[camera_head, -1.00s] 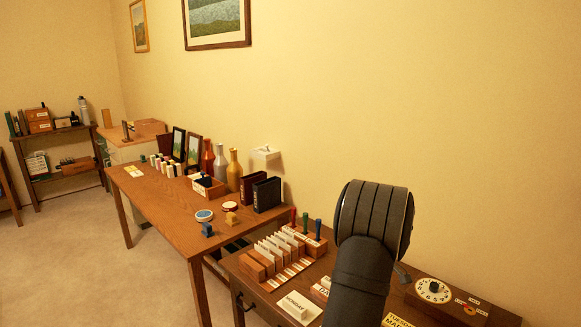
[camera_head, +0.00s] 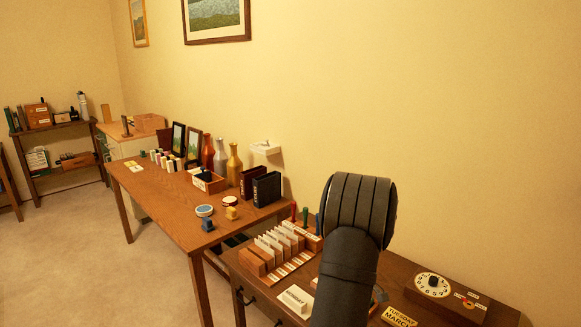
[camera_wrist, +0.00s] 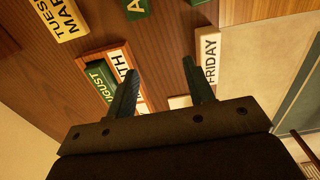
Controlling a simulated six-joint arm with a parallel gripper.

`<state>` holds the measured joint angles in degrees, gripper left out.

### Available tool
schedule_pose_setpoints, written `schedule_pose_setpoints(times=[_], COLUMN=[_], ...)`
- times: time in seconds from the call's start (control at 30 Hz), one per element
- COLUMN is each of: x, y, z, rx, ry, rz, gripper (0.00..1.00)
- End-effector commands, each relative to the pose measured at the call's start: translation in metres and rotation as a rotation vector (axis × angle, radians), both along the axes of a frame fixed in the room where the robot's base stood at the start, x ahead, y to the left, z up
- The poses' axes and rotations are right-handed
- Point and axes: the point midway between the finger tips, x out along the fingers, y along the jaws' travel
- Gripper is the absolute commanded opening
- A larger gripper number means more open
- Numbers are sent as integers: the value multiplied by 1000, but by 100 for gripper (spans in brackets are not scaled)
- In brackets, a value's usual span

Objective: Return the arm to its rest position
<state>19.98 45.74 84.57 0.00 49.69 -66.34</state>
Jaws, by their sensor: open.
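In the wrist view my gripper (camera_wrist: 160,85) is open, with its two dark fingers apart and nothing between them. It hangs over the brown desk (camera_wrist: 165,40). A block lettered FRIDAY (camera_wrist: 208,62) lies by the right finger. A green block lettered AUGUST (camera_wrist: 101,85) and a white block ending in TH (camera_wrist: 121,68) lie left of the left finger. In the head view my dark arm stands over the near desk (camera_head: 395,285) and hides part of it; the gripper's fingers do not show there.
A longer table (camera_head: 160,195) behind holds bottles, frames and dark binders (camera_head: 266,188). The wall runs close along the right.

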Motion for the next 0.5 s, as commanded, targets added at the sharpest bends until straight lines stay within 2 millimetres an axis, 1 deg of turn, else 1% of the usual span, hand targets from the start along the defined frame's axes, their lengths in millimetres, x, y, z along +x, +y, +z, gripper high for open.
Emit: schedule_pose_setpoints(times=[0.1, 0.2, 0.5], x=[9, 13, 15], y=[9, 12, 14], z=[-8, -11, -12], rx=[0, 0, 0], ry=[1, 0, 0], rz=[3, 1, 0], gripper=[48, 48, 48])
